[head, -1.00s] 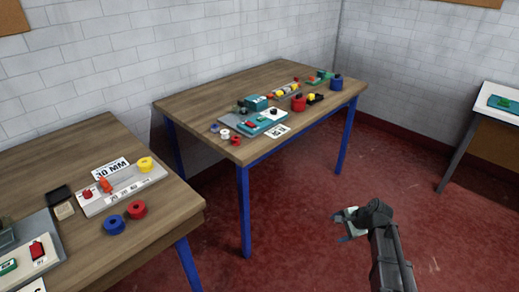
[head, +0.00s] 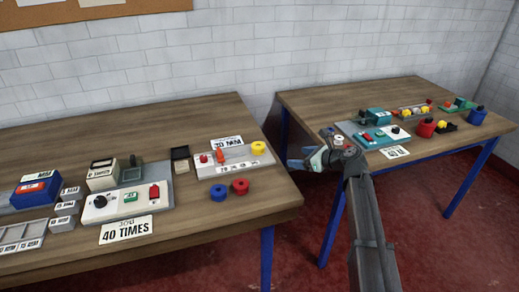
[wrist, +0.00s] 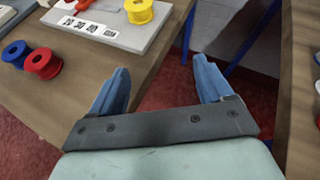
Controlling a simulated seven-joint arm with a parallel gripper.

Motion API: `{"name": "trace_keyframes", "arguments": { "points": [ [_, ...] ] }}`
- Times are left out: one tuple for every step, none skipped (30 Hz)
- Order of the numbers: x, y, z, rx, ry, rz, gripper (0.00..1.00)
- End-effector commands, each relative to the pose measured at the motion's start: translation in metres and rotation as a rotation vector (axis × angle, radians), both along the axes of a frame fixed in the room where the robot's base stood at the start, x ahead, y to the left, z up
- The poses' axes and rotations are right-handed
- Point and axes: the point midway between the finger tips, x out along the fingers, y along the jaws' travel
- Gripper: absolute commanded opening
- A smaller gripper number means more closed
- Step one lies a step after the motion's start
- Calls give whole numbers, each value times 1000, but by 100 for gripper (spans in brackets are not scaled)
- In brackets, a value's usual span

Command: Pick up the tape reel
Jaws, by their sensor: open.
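Several tape reels stand on the near-left table, and I cannot tell which one the task means. A blue reel (head: 218,193) and a red reel (head: 240,186) sit side by side near its right front corner. A yellow reel (head: 258,148) sits on the grey 30 mm plate behind them. My gripper (head: 297,158) is open and empty, right of these reels by the gap between the tables. Its blue fingers (wrist: 162,72) stand apart in the wrist view.
The right table (head: 440,147) carries more small gear and reels. Red floor (head: 310,195) shows between the tables.

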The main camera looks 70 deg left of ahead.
Motion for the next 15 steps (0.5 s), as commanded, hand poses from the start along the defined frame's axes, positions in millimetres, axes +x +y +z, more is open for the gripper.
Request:
{"name": "trace_keyframes", "arguments": {
  "points": [
    [-15,13,9,3,33,5,80],
    [-22,18,12,4,49,7,80],
    [-30,23,17,4,71,8,80],
    [-34,26,20,5,83,8,80],
    [-38,28,22,5,92,9,80],
    [-42,31,24,5,104,10,80],
    [-45,32,25,4,109,11,80],
    [-46,34,26,4,112,10,80],
    [-48,35,26,4,115,11,80],
    [-49,37,25,4,117,11,80],
    [-50,39,25,4,117,11,80],
    [-51,41,23,3,117,11,80],
    [-52,44,22,3,117,11,80],
    [-54,47,20,3,116,11,80],
    [-56,51,18,2,116,12,80]
  ]
}}
